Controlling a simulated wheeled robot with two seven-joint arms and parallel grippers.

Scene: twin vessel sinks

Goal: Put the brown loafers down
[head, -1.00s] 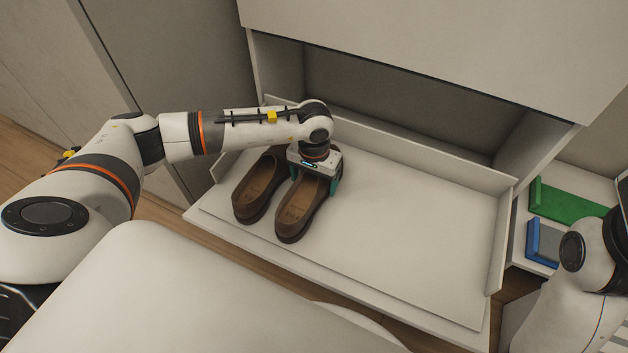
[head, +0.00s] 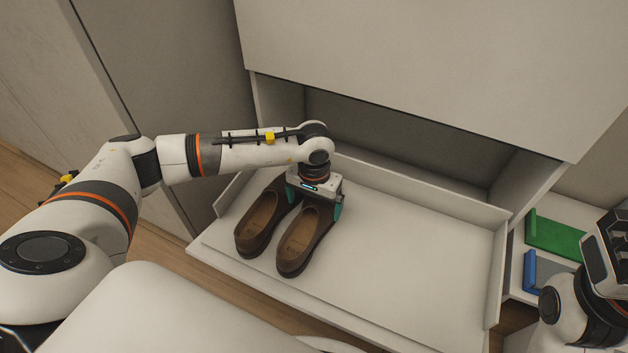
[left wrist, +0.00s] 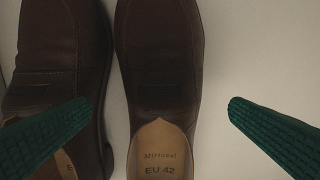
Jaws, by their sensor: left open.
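The pair of brown loafers stands side by side on the pulled-out white drawer tray (head: 420,250), toes toward the back. The left loafer (head: 257,232) and the right loafer (head: 297,252) both rest on the tray floor. My left gripper (head: 315,203) is open above the toe end of the right loafer. In the left wrist view its green fingers stand apart on either side of the right loafer (left wrist: 158,60), with a gap to its right; the left finger overlaps the left loafer (left wrist: 58,50) in the picture. The right gripper's fingers are not visible.
The tray is free to the right of the shoes, with low walls at the back and right side. A cabinet front (head: 430,60) hangs above the tray. A green object (head: 556,238) and a blue one (head: 530,272) lie on a shelf at right, near my right arm.

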